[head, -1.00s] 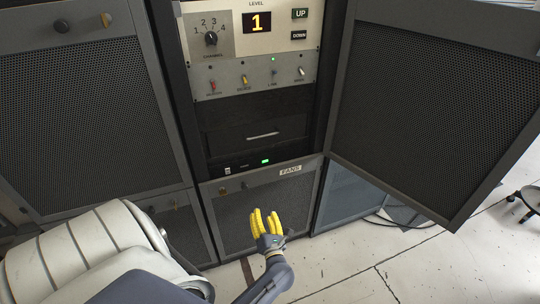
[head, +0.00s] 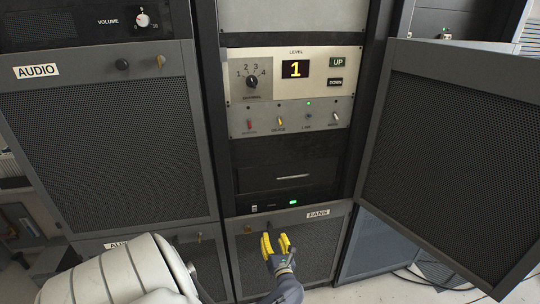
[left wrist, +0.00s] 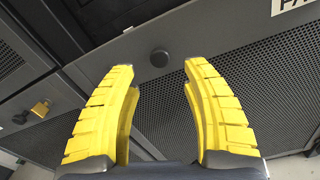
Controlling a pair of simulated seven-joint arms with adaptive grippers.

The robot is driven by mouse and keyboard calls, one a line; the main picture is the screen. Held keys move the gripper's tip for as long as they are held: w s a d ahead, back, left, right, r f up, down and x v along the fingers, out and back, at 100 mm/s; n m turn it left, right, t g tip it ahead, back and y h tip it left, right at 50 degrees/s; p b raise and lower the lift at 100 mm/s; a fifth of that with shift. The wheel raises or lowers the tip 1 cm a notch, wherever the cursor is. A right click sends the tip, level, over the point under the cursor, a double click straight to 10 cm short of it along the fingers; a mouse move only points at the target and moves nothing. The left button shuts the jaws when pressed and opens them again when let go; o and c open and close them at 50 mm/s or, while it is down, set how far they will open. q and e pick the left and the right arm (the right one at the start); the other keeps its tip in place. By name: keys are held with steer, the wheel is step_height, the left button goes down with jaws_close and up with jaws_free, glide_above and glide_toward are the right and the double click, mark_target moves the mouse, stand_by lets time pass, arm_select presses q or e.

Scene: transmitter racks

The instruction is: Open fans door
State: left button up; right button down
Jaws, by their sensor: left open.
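The fans door (head: 310,258) is a grey-framed mesh panel low in the middle rack, with a white FANS label (head: 318,213); it looks shut. Part of the label (left wrist: 292,6) shows at the top right. My right gripper is not in view.
A large mesh door (head: 450,160) stands swung open on the right. The AUDIO door (head: 110,150) is on the left. Above the fans door is a control panel (head: 292,90) with a level display. A brass key (left wrist: 40,108) shows left in the left wrist view.

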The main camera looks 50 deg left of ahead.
mark_target(270, 228)
arm_select(q)
steer(key=shift+x, duration=3.25)
steer(key=shift+c, duration=0.5)
jaws_close()
steer(key=shift+s, duration=0.1)
